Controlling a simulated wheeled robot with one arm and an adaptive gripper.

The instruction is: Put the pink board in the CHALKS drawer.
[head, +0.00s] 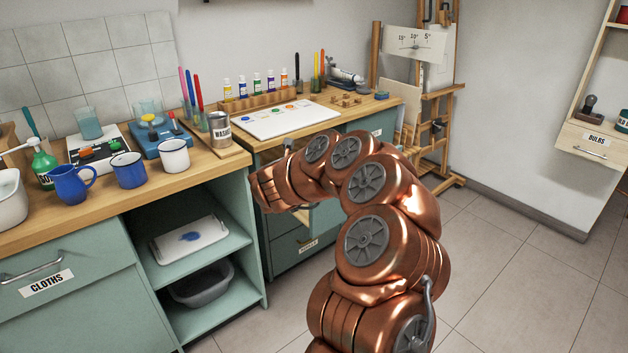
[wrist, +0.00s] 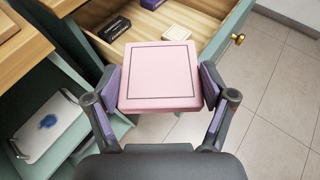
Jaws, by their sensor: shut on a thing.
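In the wrist view the pink board (wrist: 160,75), a flat square with a thin dark outline, is between the two fingers of my gripper (wrist: 160,88). The fingers are shut on its left and right edges. The board is in front of and partly over an open wooden drawer (wrist: 228,52). Inside the drawer are a dark box (wrist: 115,29), a purple-edged item (wrist: 152,4) and a small cream block (wrist: 178,33). No label on this drawer is readable. In the head view my copper arm hides the board and most of the drawer.
An open shelf with a white tray (head: 189,240) and a grey basin (head: 201,284) stands left of the drawer unit. The worktop (head: 222,167) above holds mugs, a can and paints. Floor (head: 500,270) at the right is clear.

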